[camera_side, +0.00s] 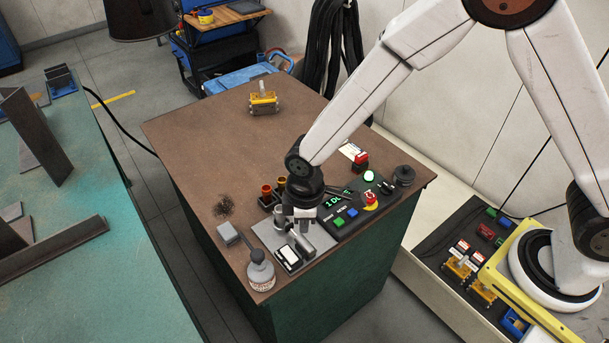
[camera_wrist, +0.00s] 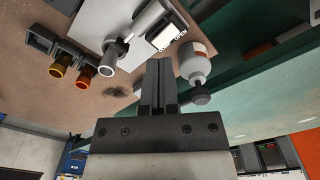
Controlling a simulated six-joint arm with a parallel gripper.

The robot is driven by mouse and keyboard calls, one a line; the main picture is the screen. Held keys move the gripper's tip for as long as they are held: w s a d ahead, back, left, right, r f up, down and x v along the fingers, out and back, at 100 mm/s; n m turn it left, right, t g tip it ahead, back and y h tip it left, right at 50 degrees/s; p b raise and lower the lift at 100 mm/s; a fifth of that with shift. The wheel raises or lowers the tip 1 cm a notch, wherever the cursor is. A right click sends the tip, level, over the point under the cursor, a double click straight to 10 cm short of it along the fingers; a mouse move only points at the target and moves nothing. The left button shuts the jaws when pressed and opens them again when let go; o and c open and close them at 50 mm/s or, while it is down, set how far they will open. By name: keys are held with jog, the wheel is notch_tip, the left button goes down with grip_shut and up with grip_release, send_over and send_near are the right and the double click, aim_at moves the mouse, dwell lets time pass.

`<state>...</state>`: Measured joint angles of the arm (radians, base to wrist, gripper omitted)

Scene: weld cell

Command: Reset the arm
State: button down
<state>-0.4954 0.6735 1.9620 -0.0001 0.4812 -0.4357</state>
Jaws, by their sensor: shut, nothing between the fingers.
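My gripper (camera_side: 303,222) is at the front of the brown bench top, over the grey plate (camera_side: 268,233) and just left of the control panel (camera_side: 345,213). In the wrist view my gripper (camera_wrist: 158,64) shows its two dark fingers together, with nothing between them. The fingertips point between a white bottle (camera_wrist: 195,62) and a small device with a white screen (camera_wrist: 164,36). The arm reaches in from the right and bends down at the wrist. In the side view the wrist partly hides the fingers, and I cannot tell their height above the plate.
Red and amber cups (camera_side: 267,190) stand behind the plate. The bottle (camera_side: 261,275) and a grey box (camera_side: 228,233) are at its left. A red stop button (camera_side: 370,198) is on the panel. A yellow clamp (camera_side: 263,102) sits farther back; the bench's back left is clear.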

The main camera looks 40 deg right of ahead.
jog(key=s+d+r+m, duration=0.2)
jog(key=d+r+m, duration=0.1)
jog(key=d, duration=0.3)
jog(key=s+d+r+m+t, duration=0.1)
jog(key=s+d+r+m, duration=0.2)
jog(key=d, duration=0.4)
jog(key=s+d+r+m+t, duration=0.1)
jog(key=s+d+r+m, duration=0.2)
jog(key=d, duration=0.3)
jog(key=shift+s+d+r+m, duration=0.25)
jog(key=shift+d+r+m, duration=0.15)
jog(key=shift+r+m, duration=0.45)
